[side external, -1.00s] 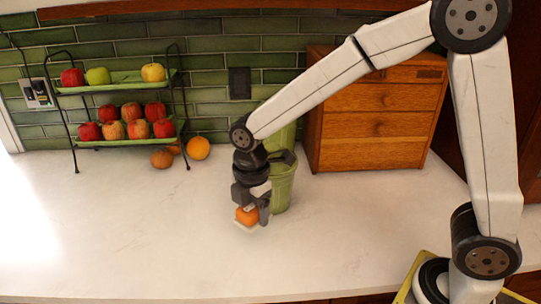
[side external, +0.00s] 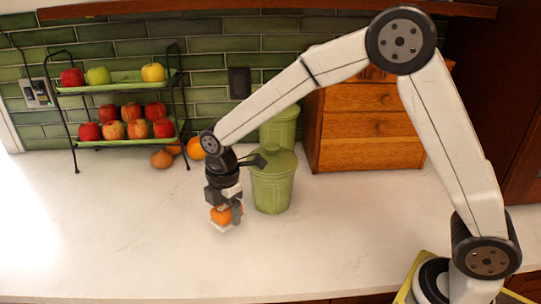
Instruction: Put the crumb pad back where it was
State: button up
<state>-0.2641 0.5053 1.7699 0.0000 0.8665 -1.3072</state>
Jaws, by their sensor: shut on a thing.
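The crumb pad appears to be the orange thing with a pale base (side external: 221,216) at my gripper, left of centre over the white counter. My gripper (side external: 225,209) points down and its dark fingers are shut on it. The pad's pale lower edge shows below the fingers. I cannot tell whether it touches the counter or hangs just above it. The fingers partly hide the pad.
A green lidded canister (side external: 272,188) stands close to the right of my gripper, with another (side external: 279,128) behind it. A wooden drawer box (side external: 370,128) stands at the back right. A black two-tier rack (side external: 187,130) with apples stands back left. The front left counter (side external: 110,230) is clear.

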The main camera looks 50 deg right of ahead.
send_over(209, 240)
jog(key=f, duration=0.6)
jog(key=shift+s+d+f, duration=0.1)
jog(key=shift+s, duration=0.15)
jog(key=shift+w+f, duration=0.3)
jog(key=shift+f, duration=1.55)
jog(key=shift+f, duration=0.15)
jog(key=o, duration=1.1)
notch_tip(209, 240, up, 12)
jog(key=shift+r, duration=0.2)
